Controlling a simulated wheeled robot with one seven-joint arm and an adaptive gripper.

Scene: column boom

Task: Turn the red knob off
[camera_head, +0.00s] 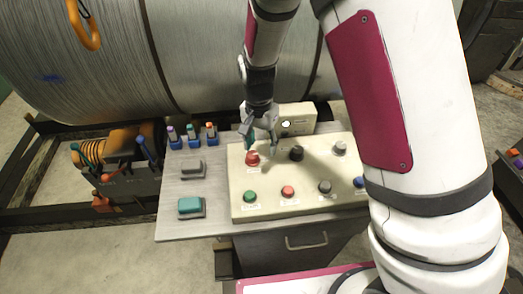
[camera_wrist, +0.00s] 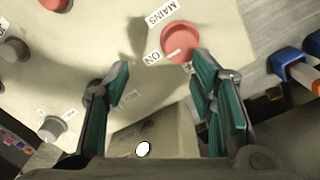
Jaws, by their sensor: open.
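The red knob (camera_head: 252,158) sits at the back left of the cream control panel (camera_head: 240,207). In the wrist view the red knob (camera_wrist: 180,41) lies beyond the right finger, beside labels reading MAINS and ON. A pale pointer line shows on its face. My gripper (camera_head: 262,143) is open just above and behind the knob, with its fingers spread. In the wrist view my gripper (camera_wrist: 160,75) has nothing between its fingertips but bare panel. The knob is nearer the right fingertip, which slightly overlaps its edge. I cannot tell whether they touch.
A black knob (camera_head: 296,153) and a grey knob (camera_head: 339,148) share the back row. A green button (camera_head: 250,196) and a red button (camera_head: 288,192) are in front. A small box (camera_head: 298,118) stands behind the panel. Colour-topped levers (camera_head: 191,133) stand to the left.

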